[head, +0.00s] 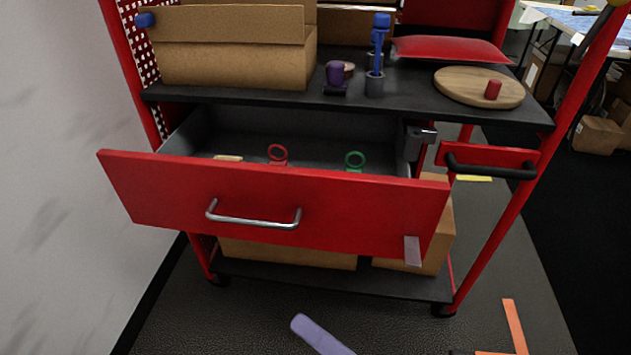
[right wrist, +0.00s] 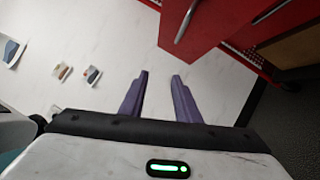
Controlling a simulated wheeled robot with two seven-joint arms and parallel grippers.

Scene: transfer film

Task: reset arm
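My right gripper (right wrist: 160,76) is open and empty in the right wrist view, its two purple fingers apart in front of a pale surface. In the head view, one purple finger of the right gripper (head: 320,335) shows at the bottom, low in front of the cart and apart from it. The red drawer (head: 330,203) is pulled open, with a metal handle (head: 254,215) on its front. Inside the drawer are a red ring-topped item (head: 278,152) and a green ring-topped item (head: 355,160). My left gripper is not in view.
On the black cart top (head: 290,108) stand a cardboard box (head: 235,60), a purple item (head: 335,74), a blue-topped item in a holder (head: 375,85) and a round wooden board (head: 465,90). Boxes sit on the lower shelf. The wall is close at left; the floor in front is mostly clear.

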